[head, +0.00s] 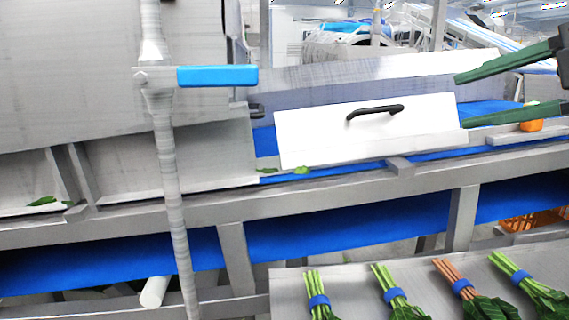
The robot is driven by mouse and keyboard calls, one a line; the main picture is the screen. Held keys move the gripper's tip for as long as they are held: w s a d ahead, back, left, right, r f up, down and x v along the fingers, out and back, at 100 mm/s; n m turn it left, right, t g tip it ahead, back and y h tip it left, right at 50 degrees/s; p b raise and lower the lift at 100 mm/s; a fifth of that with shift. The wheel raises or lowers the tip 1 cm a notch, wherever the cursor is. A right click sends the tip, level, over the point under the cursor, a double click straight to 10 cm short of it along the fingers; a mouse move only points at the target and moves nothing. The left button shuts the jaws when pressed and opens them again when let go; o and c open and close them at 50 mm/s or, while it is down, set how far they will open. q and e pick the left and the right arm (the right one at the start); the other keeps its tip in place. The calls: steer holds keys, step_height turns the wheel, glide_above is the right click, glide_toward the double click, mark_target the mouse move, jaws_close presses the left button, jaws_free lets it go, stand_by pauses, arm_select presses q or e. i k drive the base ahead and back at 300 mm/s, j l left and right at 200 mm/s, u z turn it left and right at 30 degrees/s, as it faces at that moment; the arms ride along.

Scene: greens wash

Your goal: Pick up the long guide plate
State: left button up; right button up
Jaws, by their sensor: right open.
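A white plate with a black bar handle (376,111), which looks like the long guide plate (330,139), stands tilted over the blue conveyor belt in the middle of the head view. My right gripper (461,101) comes in from the right with two dark green fingers spread wide apart. Its fingertips are near the plate's right end, to the right of the handle, with nothing seen between them. I cannot tell if the lower fingertip touches the plate. My left gripper is not in view.
A metal post with a blue lever (217,76) stands left of the plate. Metal rails (400,166) run along the belt. Several banded bunches of greens (391,292) lie on a metal tray (290,287) at the front right. A small orange object (531,126) is at the right.

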mark_target(350, 132)
steer(key=k+l, duration=0.55)
steer(key=k, duration=0.25)
